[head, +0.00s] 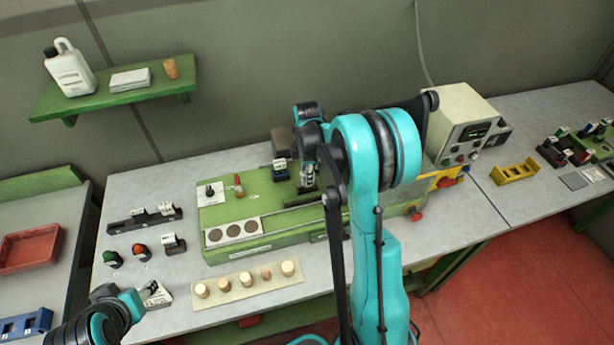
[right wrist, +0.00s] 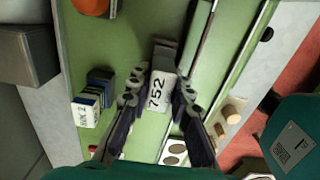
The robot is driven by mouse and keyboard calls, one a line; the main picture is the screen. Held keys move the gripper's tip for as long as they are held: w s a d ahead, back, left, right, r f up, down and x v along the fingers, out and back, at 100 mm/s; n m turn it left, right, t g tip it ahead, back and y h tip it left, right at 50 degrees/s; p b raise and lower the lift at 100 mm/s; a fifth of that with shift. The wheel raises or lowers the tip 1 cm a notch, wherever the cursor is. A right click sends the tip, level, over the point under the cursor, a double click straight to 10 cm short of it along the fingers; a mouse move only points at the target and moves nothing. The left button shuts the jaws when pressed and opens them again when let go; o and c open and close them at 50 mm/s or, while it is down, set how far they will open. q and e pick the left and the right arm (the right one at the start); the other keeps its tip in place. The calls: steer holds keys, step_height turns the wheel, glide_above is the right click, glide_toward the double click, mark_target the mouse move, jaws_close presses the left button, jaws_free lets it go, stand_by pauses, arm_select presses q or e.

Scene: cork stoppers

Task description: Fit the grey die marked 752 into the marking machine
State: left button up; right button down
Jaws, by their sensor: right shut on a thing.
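My right gripper (head: 308,184) is over the green bed of the marking machine (head: 222,215). In the right wrist view the right gripper (right wrist: 160,94) is shut on the grey die marked 752 (right wrist: 158,88), with its white label facing the camera. The die is over the green bed, beside a long rail; whether it touches the bed I cannot tell. In the head view my gripper and arm hide most of it. My left gripper (head: 140,299) is low at the left, close to a white card (head: 155,294); its fingers are unclear.
A blue block with a white label (head: 281,168) stands on the machine bed, left of my right gripper. A dark rack with labelled pieces (head: 144,220) and knobbed stamps (head: 140,251) are at the left. Corks stand on a strip (head: 240,286) in front. A control box (head: 466,122) is right.

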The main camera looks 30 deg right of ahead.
steer(key=shift+f+b, duration=0.8)
steer(key=shift+f, duration=0.2)
stand_by(0.3)
steer(key=c, duration=1.3)
jaws_free()
steer(key=shift+r, duration=0.1)
step_height(320, 180, up, 12)
steer(key=shift+f, duration=0.1)
steer(key=shift+s+a, duration=0.15)
steer(key=shift+a, duration=0.05)
steer(key=s+a+f+m+t+b, duration=0.3)
steer(key=s+a+f+m+b, duration=0.1)
steer(key=s+a+m, duration=0.3)
steer(key=s+a+f+m+t+b, duration=0.4)
steer(key=s+a+m+b, duration=0.2)
steer(key=s, duration=0.5)
steer(key=shift+s+a+m, duration=0.35)
steer(key=shift+a+m, duration=0.65)
steer(key=shift+m, duration=0.2)
